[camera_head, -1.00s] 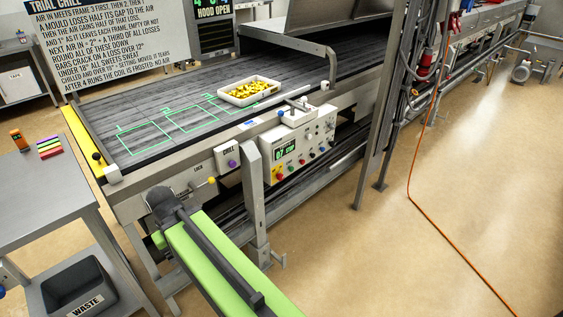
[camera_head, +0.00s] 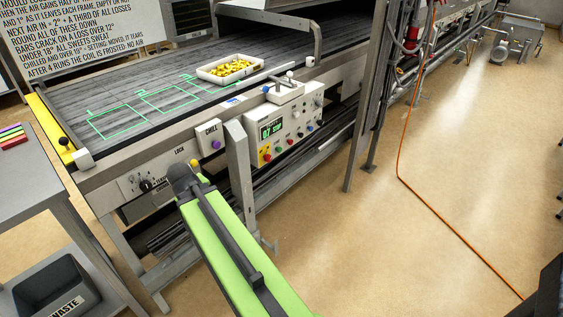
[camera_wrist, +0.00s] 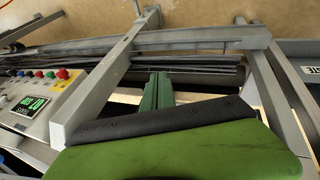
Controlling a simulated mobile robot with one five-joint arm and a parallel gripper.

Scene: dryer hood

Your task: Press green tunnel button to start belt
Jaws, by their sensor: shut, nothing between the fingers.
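The control panel (camera_head: 284,132) is a pale box on the front side of the conveyor, with a lit green display (camera_head: 271,129) reading 07. A row of small coloured buttons runs below it; the green button (camera_head: 278,149) seems to be beside the red and yellow ones. In the wrist view the panel (camera_wrist: 40,103) appears upside down at the left, with the green button (camera_wrist: 50,75) near its corner. My gripper (camera_wrist: 158,90) is shut and empty, pointing past the panel toward the frame under the belt. In the head view my arm's end is left of the panel, apart from it.
A grey upright post (camera_head: 240,175) stands between my arm and the panel. A CHILL box (camera_head: 210,137) with a purple knob is left of it. A white tray of yellow pieces (camera_head: 231,68) lies on the belt. Open floor (camera_head: 440,200) is on the right.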

